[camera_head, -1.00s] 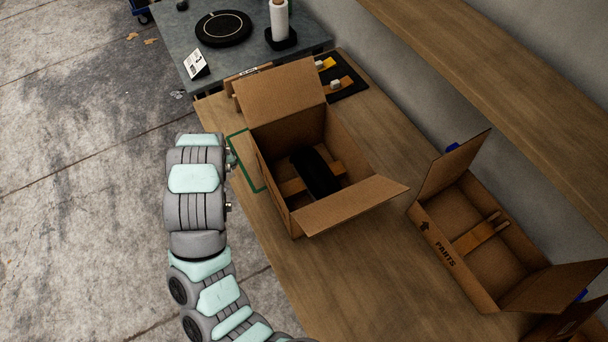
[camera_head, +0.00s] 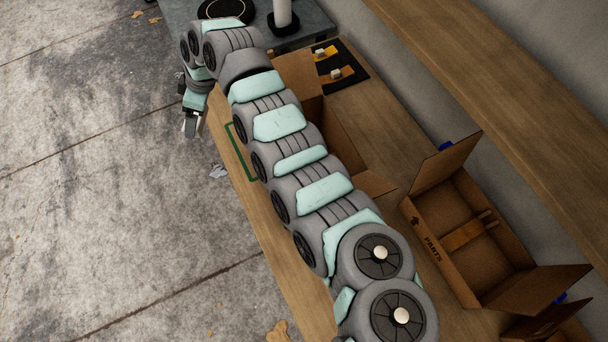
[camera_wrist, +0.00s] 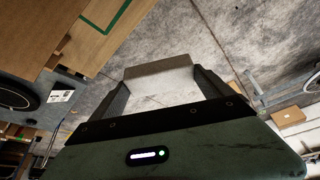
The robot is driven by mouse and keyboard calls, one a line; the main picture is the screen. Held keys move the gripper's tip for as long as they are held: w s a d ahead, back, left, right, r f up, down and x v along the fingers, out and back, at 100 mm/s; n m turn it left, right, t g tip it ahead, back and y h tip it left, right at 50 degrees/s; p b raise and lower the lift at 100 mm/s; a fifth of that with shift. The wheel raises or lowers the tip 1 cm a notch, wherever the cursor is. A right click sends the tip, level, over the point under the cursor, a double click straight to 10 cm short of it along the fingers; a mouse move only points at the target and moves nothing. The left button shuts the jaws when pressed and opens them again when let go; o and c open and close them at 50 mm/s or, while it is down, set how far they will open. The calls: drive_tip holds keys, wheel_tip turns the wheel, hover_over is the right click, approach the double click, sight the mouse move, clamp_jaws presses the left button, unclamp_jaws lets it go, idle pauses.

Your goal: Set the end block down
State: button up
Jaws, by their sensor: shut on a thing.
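My gripper (camera_head: 190,120) hangs left of the workbench edge, over the concrete floor in the head view. In the wrist view my gripper (camera_wrist: 160,85) has its two dark fingers shut on a pale grey-brown block, the end block (camera_wrist: 158,72). The block spans between the fingertips and is clear of any surface. A green outline (camera_head: 238,153) is marked on the bench near its left edge, right of and below my gripper in the head view. It also shows at the top of the wrist view (camera_wrist: 120,20). My arm covers part of the bench.
An open cardboard box (camera_head: 298,78) stands on the bench, mostly hidden behind my arm. A box marked PARTS (camera_head: 432,238) holds a wooden piece. A black mat (camera_head: 350,85) with orange pieces lies behind. A grey table (camera_head: 180,12) stands at the back.

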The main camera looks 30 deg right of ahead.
drive_tip(key=shift+s+d+r+n, duration=0.1)
drive_tip(key=shift+d+r+n, duration=0.1)
drive_tip(key=shift+d+n, duration=0.4)
drive_tip(key=s+d+f+n+g+p, duration=0.1)
drive_tip(key=s+d+f+n+p, duration=0.15)
drive_tip(key=s+d, duration=0.5)
drive_tip(key=s+d+f+n+g+p, duration=0.1)
drive_tip(key=s+d+f+n, duration=0.2)
drive_tip(key=s+d, duration=0.5)
drive_tip(key=shift+y, duration=0.4)
drive_tip(key=f, duration=0.5)
drive_tip(key=f+b, duration=0.1)
drive_tip(key=f, duration=0.4)
drive_tip(key=s+a+f, duration=0.1)
drive_tip(key=f, duration=0.4)
drive_tip(key=shift+s+f+b, duration=0.1)
drive_tip(key=shift+f+b, duration=0.25)
drive_tip(key=shift+b, duration=0.05)
drive_tip(key=shift+d+f+b, duration=0.15)
drive_tip(key=shift+f+b, duration=0.45)
drive_tip(key=shift+f, duration=1.5)
drive_tip(key=shift+f, duration=0.1)
drive_tip(key=shift+f, duration=0.15)
drive_tip(key=o, duration=1.2)
